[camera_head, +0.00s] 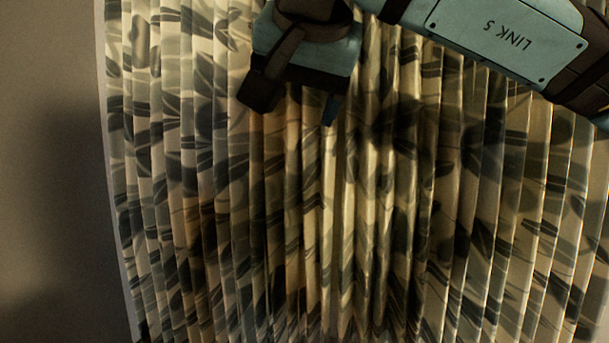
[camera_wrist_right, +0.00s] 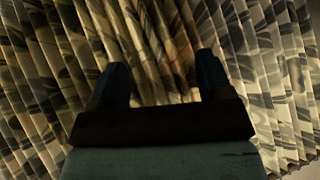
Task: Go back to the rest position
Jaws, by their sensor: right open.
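My right gripper (camera_head: 300,108) is at the top centre of the head view, on an arm that comes in from the upper right. Its fingers point down and are partly hidden by the wrist. In the right wrist view, the two fingers of my right gripper (camera_wrist_right: 162,80) stand apart with nothing between them. Patterned pleated cloth lies behind them. My left gripper is in neither view.
A pleated, leaf-patterned curtain-like cloth (camera_head: 340,230) fills most of the head view. It also fills the background of the right wrist view (camera_wrist_right: 50,90). A plain dark grey surface (camera_head: 45,180) lies to its left and is bare.

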